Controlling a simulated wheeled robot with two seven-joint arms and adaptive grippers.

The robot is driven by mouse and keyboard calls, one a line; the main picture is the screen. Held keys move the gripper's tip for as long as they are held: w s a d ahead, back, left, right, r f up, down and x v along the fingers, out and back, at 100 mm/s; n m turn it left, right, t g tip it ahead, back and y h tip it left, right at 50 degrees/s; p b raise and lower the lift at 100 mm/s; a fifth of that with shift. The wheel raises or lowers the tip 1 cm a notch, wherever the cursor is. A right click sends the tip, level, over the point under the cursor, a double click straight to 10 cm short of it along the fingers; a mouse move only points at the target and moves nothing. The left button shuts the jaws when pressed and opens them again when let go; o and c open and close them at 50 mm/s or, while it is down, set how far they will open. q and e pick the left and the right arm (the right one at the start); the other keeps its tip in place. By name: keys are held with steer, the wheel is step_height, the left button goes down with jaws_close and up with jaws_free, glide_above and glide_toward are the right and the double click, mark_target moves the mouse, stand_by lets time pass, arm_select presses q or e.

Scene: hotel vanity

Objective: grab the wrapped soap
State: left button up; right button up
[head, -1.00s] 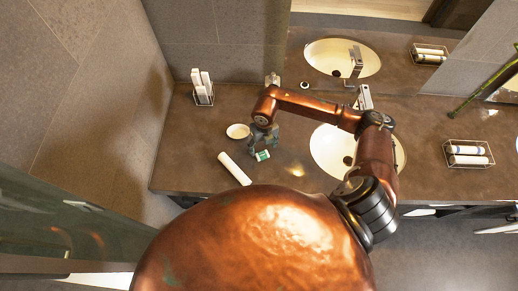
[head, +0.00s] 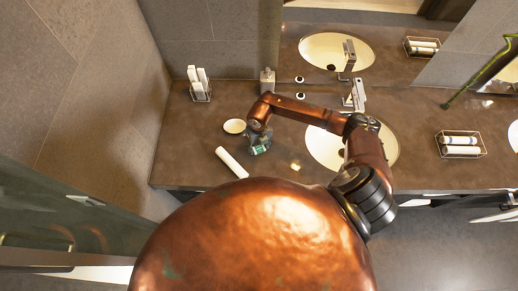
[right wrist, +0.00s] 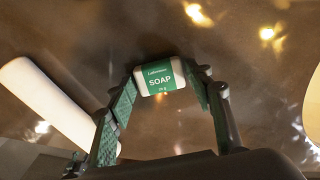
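The wrapped soap (head: 260,149) is a small white block with a green label, lying on the brown counter. In the right wrist view the soap (right wrist: 160,78) reads "SOAP" and sits between my right fingertips. My right gripper (head: 258,140) reaches down over it from behind. Its green-padded fingers stand apart, one close to each short end of the soap. I cannot tell whether they touch it. My left gripper is not in view.
A white cylinder (head: 231,162) lies left of the soap, with a shallow bowl (head: 234,126) behind it. A holder (head: 200,92) stands back left, and a dispenser (head: 267,80) stands behind. The sink (head: 322,148) and a wire basket (head: 461,146) are to the right.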

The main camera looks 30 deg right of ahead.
steer(key=c, duration=0.3)
steer(key=shift+c, duration=1.2)
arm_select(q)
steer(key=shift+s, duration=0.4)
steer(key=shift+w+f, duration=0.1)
